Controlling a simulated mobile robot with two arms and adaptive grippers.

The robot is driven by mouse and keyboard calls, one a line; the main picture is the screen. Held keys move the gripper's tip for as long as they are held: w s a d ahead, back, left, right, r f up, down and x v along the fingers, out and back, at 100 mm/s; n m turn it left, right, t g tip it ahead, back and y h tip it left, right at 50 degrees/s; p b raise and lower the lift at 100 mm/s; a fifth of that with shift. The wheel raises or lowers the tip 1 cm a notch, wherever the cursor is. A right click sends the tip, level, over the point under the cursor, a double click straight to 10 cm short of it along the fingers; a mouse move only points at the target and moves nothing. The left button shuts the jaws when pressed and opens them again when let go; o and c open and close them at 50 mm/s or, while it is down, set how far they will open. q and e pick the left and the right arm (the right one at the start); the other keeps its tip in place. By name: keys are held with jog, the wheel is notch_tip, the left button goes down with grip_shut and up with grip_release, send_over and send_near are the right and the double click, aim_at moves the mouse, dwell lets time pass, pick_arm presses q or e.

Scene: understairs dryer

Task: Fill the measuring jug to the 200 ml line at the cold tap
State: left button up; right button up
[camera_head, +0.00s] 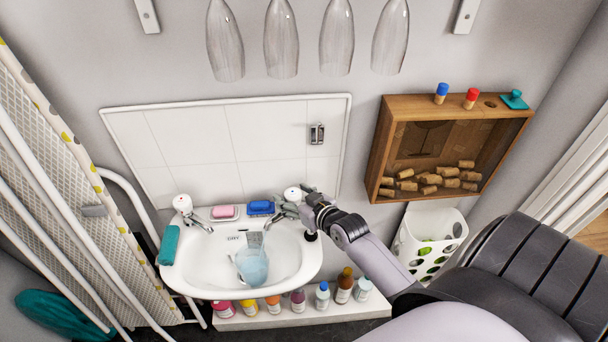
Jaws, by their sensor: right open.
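The measuring jug (252,268), clear with a bluish tint, is in the basin of the white sink (301,262). Its marks and any water level are too small to read. The right tap (292,194) has a white top and a metal spout pointing over the basin; the left tap (183,203) stands at the sink's other back corner. I cannot tell from markings which is cold, or whether water runs. My right gripper (304,211) is open at the right tap, its fingers close around or beside it; contact is unclear. My left gripper is out of view.
A pink soap (222,211) and a blue brush or sponge (261,207) lie behind the basin; a teal cloth (169,245) hangs at its left. Several bottles (344,285) stand below. A cork box (377,150) and glasses (336,38) are on the wall.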

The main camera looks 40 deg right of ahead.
jog(key=v, duration=1.1)
jog(key=shift+s, duration=0.15)
jog(key=shift+r, duration=0.1)
dwell(0.6)
